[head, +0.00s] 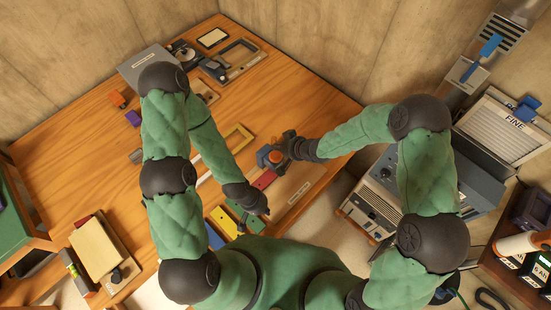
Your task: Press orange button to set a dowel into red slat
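The red slat (265,179) lies on the wooden bench, partly covered by a dark grey tool (264,159) at its upper end. The tool carries an orange button (276,157) on top. My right gripper (287,150) is right at the tool, touching or very close; its fingers blend with the dark body, so their grip is unclear. My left gripper (262,212) is lower, over the near edge of the bench by the slats, apart from the orange button. Its fingers are too small to read. No dowel can be made out.
Yellow (222,222) and blue (213,236) slats lie near my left gripper. A yellow frame (238,136) lies behind. A grey machine (376,195) stands right of the bench. The bench's left middle is mostly clear, apart from small orange and purple blocks.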

